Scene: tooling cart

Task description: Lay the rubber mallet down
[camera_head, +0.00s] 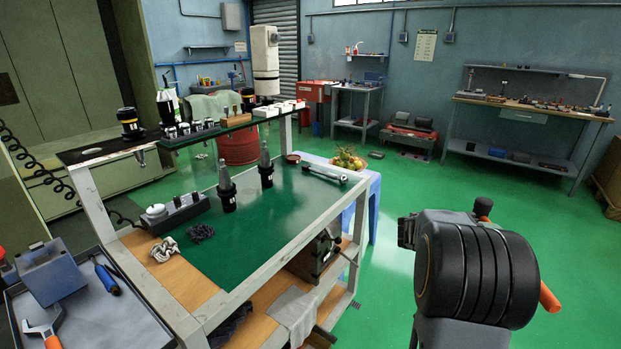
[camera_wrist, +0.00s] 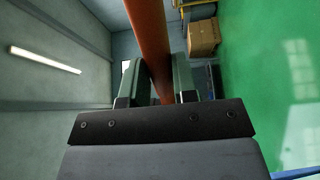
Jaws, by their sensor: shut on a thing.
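The rubber mallet shows in the head view only in parts, beyond my wrist at the right. Its dark head (camera_head: 483,206) is above and the orange end of its handle (camera_head: 549,298) sticks out at the lower right. The handle's middle is hidden by my wrist. In the wrist view the orange handle (camera_wrist: 151,35) runs between the two fingers of my gripper (camera_wrist: 158,82), which is shut on it. The mallet is held in the air, tilted, over the floor to the right of the cart. The cart's green top (camera_head: 290,215) is apart from it.
Two black tool holders (camera_head: 227,192) stand upright on the cart top, with a wrench-like tool (camera_head: 324,173) at its far edge. A dark rack (camera_head: 175,213) and cloths are at the left. The front right of the top is clear. A blue stool with fruit (camera_head: 347,160) stands behind.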

